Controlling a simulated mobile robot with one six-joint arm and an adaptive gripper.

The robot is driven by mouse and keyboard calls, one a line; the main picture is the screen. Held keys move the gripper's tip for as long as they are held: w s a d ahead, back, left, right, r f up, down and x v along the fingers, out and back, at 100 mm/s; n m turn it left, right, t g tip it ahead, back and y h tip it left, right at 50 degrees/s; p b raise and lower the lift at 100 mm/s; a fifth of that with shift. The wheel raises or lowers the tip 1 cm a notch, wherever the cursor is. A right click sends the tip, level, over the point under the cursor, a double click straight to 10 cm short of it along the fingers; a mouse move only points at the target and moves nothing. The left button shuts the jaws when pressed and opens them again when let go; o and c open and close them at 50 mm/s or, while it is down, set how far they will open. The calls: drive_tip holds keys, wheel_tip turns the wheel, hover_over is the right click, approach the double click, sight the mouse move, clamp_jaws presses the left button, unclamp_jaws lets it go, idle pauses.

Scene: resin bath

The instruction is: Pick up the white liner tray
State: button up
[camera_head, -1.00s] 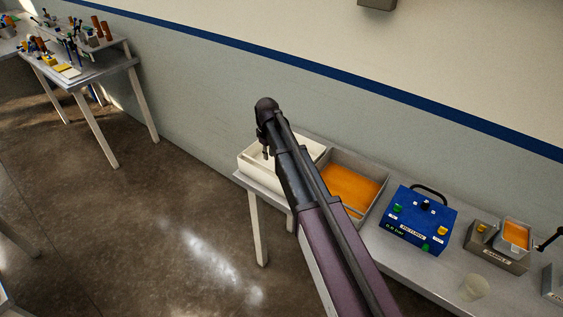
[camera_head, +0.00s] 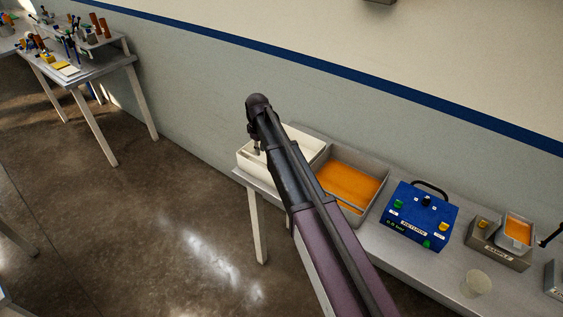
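The white liner tray (camera_head: 246,161) is at the left end of the bench. My arm crosses over it and hides its middle and part of its right side. My gripper (camera_head: 257,149) points down over the tray's inside, near its left part. The fingers are small and mostly hidden behind the wrist, so I cannot tell whether they are open or shut, or whether they touch the tray.
A metal bath of orange resin (camera_head: 350,183) stands just right of the tray. Further right are a blue control box (camera_head: 420,214), a grey sample box (camera_head: 497,249) and a clear cup (camera_head: 477,283). The wall runs close behind the bench (camera_head: 400,268). Open floor lies to the left.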

drive_tip(key=shift+f+b, duration=3.15)
drive_tip(key=shift+f, duration=0.3)
drive_tip(key=shift+a+f+b, duration=0.15)
drive_tip(key=shift+f+b, duration=2.45)
clamp_jaws()
